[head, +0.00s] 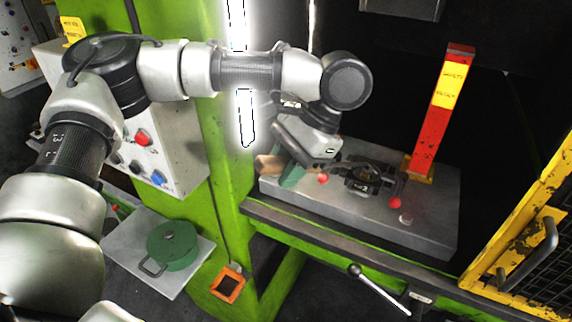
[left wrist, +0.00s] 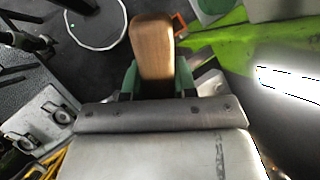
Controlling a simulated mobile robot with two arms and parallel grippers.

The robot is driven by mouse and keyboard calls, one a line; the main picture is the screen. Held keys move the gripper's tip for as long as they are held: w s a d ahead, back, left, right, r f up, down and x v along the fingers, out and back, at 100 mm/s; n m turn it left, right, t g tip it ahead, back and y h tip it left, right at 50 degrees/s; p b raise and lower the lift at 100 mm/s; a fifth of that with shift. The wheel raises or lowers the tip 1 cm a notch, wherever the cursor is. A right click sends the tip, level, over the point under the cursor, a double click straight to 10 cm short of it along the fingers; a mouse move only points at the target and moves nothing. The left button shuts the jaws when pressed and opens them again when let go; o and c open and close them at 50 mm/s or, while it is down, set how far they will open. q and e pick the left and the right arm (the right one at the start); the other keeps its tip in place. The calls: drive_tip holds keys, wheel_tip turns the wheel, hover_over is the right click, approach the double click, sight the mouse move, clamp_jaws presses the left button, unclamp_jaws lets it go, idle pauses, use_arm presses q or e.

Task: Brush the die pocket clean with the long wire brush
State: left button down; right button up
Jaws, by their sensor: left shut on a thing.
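My left gripper (head: 291,174) is over the left end of the grey press bed (head: 425,222). It is shut on the wooden handle of the wire brush (head: 268,162), which sticks out to the left. In the left wrist view the handle (left wrist: 152,48) stands between the green fingers of the left gripper (left wrist: 157,80); the bristles cannot be made out. My right gripper is not in view.
Red knobs (head: 395,203) stand beside the die. A red and yellow safety prop (head: 437,120) stands upright at the bed's back right. The green press column (head: 222,170) is close left. A yellow guard (head: 520,240) borders the right. A green lidded pot (head: 172,245) sits lower left.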

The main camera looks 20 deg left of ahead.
use_arm(q)
drive_tip(key=shift+w, duration=0.3)
drive_tip(key=shift+w+d, duration=0.1)
drive_tip(key=shift+w, duration=0.4)
drive_tip(key=shift+r, duration=2.2)
drive_tip(key=s+a+r, duration=0.1)
drive_tip(key=s+a, duration=0.3)
drive_tip(key=s, duration=0.5)
drive_tip(key=s+a+r, duration=0.1)
drive_tip(key=s+a, duration=0.3)
drive_tip(key=s, duration=0.5)
drive_tip(key=shift+s+a, duration=0.2)
drive_tip(key=shift+a, duration=0.05)
drive_tip(key=shift+w, duration=0.1)
